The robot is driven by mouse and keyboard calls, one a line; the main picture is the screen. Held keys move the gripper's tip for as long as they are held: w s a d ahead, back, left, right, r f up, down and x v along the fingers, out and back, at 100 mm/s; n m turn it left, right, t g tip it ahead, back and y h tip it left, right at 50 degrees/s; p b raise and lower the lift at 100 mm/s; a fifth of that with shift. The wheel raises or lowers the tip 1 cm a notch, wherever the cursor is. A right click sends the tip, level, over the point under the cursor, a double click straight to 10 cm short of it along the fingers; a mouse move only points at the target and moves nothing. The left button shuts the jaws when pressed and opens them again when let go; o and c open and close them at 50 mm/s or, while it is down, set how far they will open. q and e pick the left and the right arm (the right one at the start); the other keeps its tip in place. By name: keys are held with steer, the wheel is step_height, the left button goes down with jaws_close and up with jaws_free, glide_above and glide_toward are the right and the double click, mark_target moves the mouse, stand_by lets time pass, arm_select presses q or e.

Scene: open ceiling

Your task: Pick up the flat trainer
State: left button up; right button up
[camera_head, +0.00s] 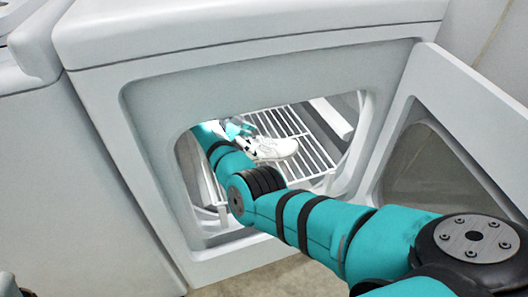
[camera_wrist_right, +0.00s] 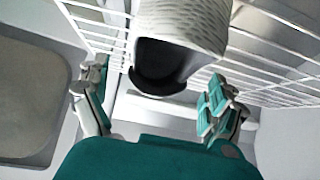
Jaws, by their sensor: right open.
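The white trainer (camera_head: 274,147) lies on a white wire rack (camera_head: 312,162) inside the open machine in the head view. My right arm reaches through the opening, and my right gripper (camera_head: 243,132) is beside the trainer, partly hidden by my own arm. In the right wrist view the woven white trainer (camera_wrist_right: 185,22) shows its dark opening towards me. My right gripper (camera_wrist_right: 155,92) is open there, with one finger on each side of the trainer. I cannot tell whether either finger touches it.
The white machine (camera_head: 260,65) frames the opening closely around my right arm. Its door (camera_head: 450,130) stands open on the right. Another white appliance (camera_head: 70,190) stands on the left. Some bare rack shows to the right of the trainer.

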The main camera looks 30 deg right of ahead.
mark_target(264, 146)
steer(key=b+x, duration=0.1)
steer(key=x, duration=0.3)
steer(key=shift+s+d+f, duration=0.15)
steer(key=shift+d+f, duration=0.1)
steer(key=shift+d, duration=0.05)
steer(key=c, duration=1.5)
steer(key=shift+r, duration=0.1)
steer(key=shift+c, duration=0.4)
steer(key=shift+d+r, duration=0.1)
